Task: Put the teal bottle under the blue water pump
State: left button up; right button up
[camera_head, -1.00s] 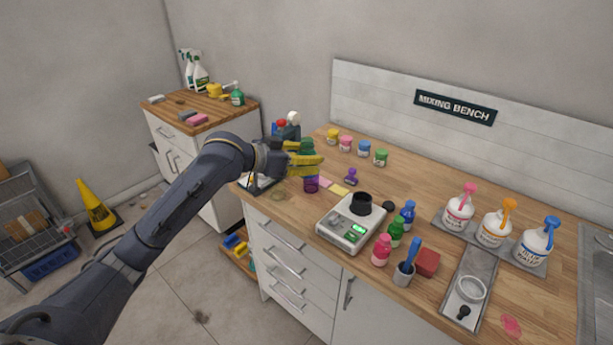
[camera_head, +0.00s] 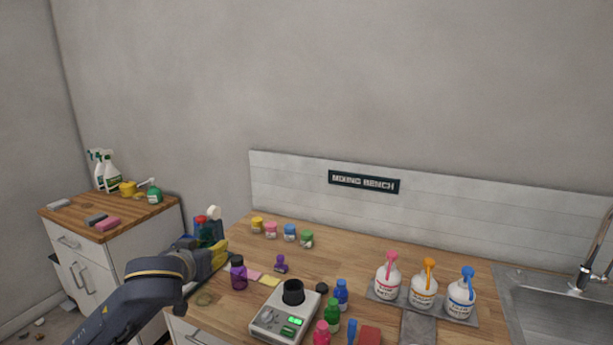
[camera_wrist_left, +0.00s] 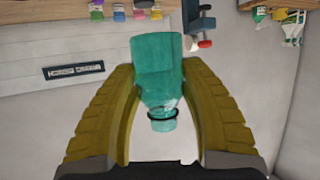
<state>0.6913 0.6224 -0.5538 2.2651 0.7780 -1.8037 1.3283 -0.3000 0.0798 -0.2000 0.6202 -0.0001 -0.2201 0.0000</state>
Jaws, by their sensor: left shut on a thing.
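The teal bottle (camera_wrist_left: 160,62) is between the two yellow finger pads of my left gripper (camera_wrist_left: 160,115) in the left wrist view. Its neck points toward the gripper's palm. My left gripper (camera_head: 215,252) is shut on it, over the left end of the bench in the head view. The bottle is hard to make out there. The blue water pump (camera_head: 461,292), a white bottle with a blue pump head, stands far to the right. It is the rightmost of three pump bottles on a grey tray (camera_head: 386,296). My right gripper is not in view.
Pink (camera_head: 387,274) and orange (camera_head: 424,284) pump bottles stand left of the blue one. A scale (camera_head: 268,325), a purple bottle (camera_head: 238,274), a green bottle (camera_head: 332,312) and a blue bottle (camera_head: 341,293) stand between. The sink (camera_head: 535,300) is at right. The bench behind the scale is mostly clear.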

pick_arm(q)
jog(key=shift+s+d+r+n+y, duration=0.3)
jog(key=shift+d+r+n+y, duration=0.15)
jog(key=shift+r, duration=0.15)
jog(key=shift+m+h, duration=0.35)
jog(key=shift+h, duration=0.1)
jog(key=shift+d+r, duration=0.3)
jog(key=shift+r, duration=0.4)
jog(key=shift+d+r, duration=0.3)
jog(key=shift+r, duration=0.4)
jog(key=shift+d+r, duration=0.3)
jog(key=shift+r, duration=0.4)
